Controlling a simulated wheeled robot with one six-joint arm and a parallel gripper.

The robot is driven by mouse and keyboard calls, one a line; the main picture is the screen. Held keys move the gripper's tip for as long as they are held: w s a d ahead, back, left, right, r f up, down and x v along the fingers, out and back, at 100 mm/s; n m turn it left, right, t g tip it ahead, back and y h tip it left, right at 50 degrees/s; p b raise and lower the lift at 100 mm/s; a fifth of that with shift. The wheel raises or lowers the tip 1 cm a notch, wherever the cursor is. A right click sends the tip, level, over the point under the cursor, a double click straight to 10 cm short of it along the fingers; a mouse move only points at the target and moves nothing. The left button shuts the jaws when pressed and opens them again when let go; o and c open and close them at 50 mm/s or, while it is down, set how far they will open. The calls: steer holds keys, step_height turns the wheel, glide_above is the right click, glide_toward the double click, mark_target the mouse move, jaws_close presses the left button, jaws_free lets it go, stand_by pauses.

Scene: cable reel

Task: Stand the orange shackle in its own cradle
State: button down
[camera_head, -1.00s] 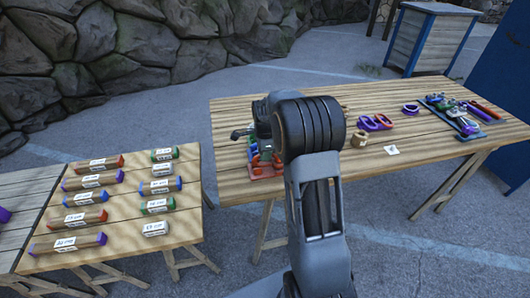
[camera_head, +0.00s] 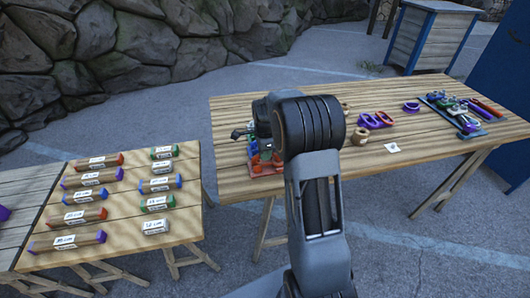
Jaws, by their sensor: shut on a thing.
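My gripper (camera_head: 240,133) is at the left end of the large wooden table, pointing left and partly hidden by my wrist. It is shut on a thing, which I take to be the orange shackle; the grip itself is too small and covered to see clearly. A small orange-red shape (camera_head: 254,161) shows just below it, among green and blue pieces. These sit over a reddish rack (camera_head: 266,171) at the table's left end. My arm hides the rack's right part. I cannot tell which cradle is the shackle's own, or whether the shackle touches it.
The large table (camera_head: 300,172) bears purple and red rings (camera_head: 377,120), a tan ring (camera_head: 360,136), a purple ring (camera_head: 411,107) and a crowded tray (camera_head: 482,130) at right. A lower table (camera_head: 130,232) at left holds several labelled tubes. The large table's front middle is mostly clear.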

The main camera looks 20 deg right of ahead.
steer(key=shift+f, duration=0.15)
steer(key=c, duration=1)
jaws_free()
steer(key=shift+f, duration=0.1)
